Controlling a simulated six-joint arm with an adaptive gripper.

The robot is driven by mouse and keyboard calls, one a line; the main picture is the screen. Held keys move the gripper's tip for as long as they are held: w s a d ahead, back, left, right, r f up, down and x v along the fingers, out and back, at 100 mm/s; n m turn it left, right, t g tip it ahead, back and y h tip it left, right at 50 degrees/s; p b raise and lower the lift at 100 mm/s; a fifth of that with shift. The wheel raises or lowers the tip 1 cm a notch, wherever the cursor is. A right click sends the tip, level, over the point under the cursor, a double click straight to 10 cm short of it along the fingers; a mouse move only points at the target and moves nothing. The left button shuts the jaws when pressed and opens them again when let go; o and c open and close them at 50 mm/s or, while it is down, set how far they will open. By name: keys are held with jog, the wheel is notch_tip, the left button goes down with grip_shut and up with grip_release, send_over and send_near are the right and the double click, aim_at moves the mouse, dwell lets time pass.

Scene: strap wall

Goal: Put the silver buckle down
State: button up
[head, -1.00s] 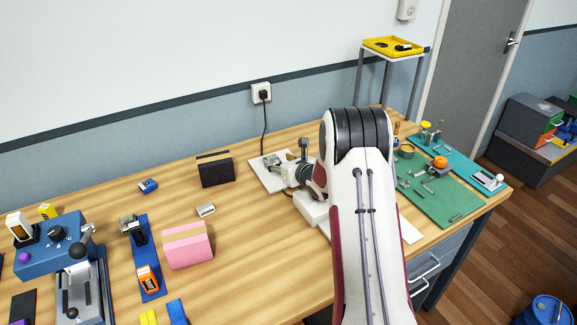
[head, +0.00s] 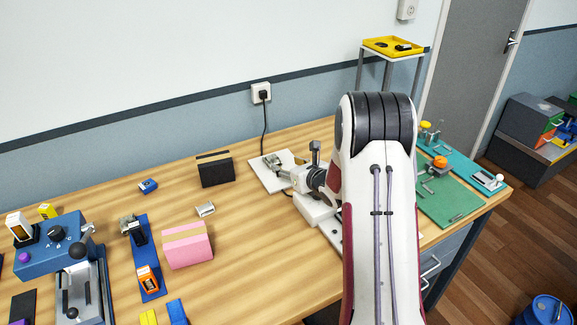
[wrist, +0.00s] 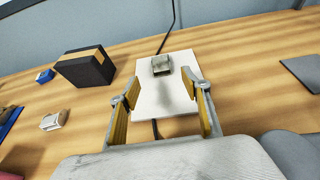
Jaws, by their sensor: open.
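The silver buckle (wrist: 161,65) rests flat near the far end of a white board (wrist: 165,115) on the bench. It also shows in the head view (head: 271,161), just ahead of my fingers. My gripper (wrist: 160,84) is open over the board, its yellow-padded fingers apart with nothing between them. The buckle lies beyond the fingertips, with a visible gap. The gripper also shows in the head view (head: 284,173), where its fingers are small and partly merge with the board.
A black box (head: 215,170) stands left of the board, with another silver piece (head: 205,209) and a pink block (head: 187,246) nearer. A black cable (head: 265,125) runs down the wall behind the board. Green mat (head: 450,200) lies right of my arm.

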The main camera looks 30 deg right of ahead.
jog(key=shift+r, duration=0.1)
dwell(0.3)
jog(key=shift+a+r+m, duration=0.15)
jog(key=shift+r+m, duration=0.25)
jog(key=shift+r, duration=0.1)
jog(key=s+a+r+m+g+h, duration=0.15)
jog(key=s+a+r+m, duration=0.25)
jog(key=s+r+m, duration=0.4)
jog(key=s+a+r+m+g+h, duration=0.1)
jog(key=s+a+r+m+g, duration=0.1)
jog(key=s+a+r+m, duration=0.5)
jog(key=s+a+m+g, duration=0.1)
jog(key=s+a+m, duration=0.3)
jog(key=s, duration=0.6)
jog(key=s+a+r+m+g+y, duration=0.1)
jog(key=s+a+m, duration=0.3)
jog(key=s+m, duration=0.5)
jog(key=s+a+m+g+y, duration=0.1)
jog(key=s+a+m+g, duration=0.1)
jog(key=s+a+m, duration=0.2)
jog(key=s+m, duration=0.3)
jog(key=s, duration=0.3)
jog(key=shift+s+r, duration=0.3)
jog(key=shift+r, duration=0.1)
jog(key=shift+g+y, duration=0.25)
